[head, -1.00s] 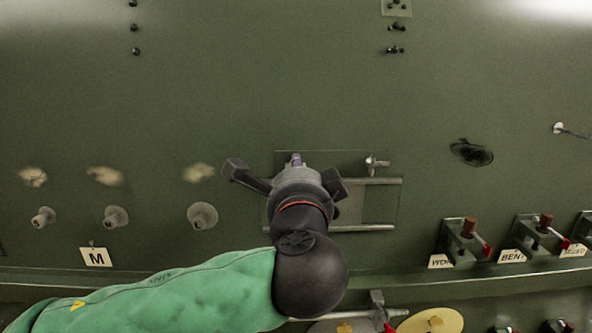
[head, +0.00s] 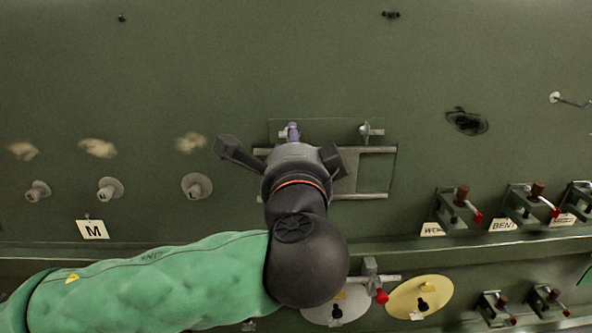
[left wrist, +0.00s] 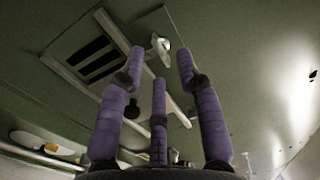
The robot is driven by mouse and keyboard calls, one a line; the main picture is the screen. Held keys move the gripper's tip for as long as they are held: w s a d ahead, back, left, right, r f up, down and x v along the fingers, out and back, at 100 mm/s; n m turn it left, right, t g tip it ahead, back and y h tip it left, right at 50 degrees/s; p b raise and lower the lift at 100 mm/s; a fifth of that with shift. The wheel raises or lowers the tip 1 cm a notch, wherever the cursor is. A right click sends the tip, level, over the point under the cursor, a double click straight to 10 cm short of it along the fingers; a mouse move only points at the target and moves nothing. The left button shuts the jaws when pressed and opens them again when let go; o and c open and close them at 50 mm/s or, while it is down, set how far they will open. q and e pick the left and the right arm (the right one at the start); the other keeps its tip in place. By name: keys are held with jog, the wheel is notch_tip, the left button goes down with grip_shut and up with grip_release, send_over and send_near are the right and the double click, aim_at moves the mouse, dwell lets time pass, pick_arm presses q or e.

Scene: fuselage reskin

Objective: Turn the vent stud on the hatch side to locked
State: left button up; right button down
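My left gripper (head: 291,132) is in front of the slotted vent panel (head: 330,130) on the green wall. Its purple fingers are spread with nothing between them in the left wrist view (left wrist: 158,75). One pale stud with a small crossbar (head: 367,130) stands at the panel's upper right, clear of the gripper. A second pale stud (head: 283,135) is mostly hidden behind the fingertips. In the left wrist view one pale stud (left wrist: 161,48) shows beyond the fingertips, apart from them. My gripper and wrist hide the panel's left part. My right gripper is not in view.
Two rails (head: 375,150) cross the panel. Red-handled clamps (head: 458,208) are on the right. A yellow disc (head: 437,292) is below the ledge. The wall above the panel is mostly clear.

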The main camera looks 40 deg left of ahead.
pick_arm(q)
jog(key=v, duration=0.9)
jog(key=shift+d, duration=0.2)
jog(key=shift+s+f, duration=0.1)
dwell(0.4)
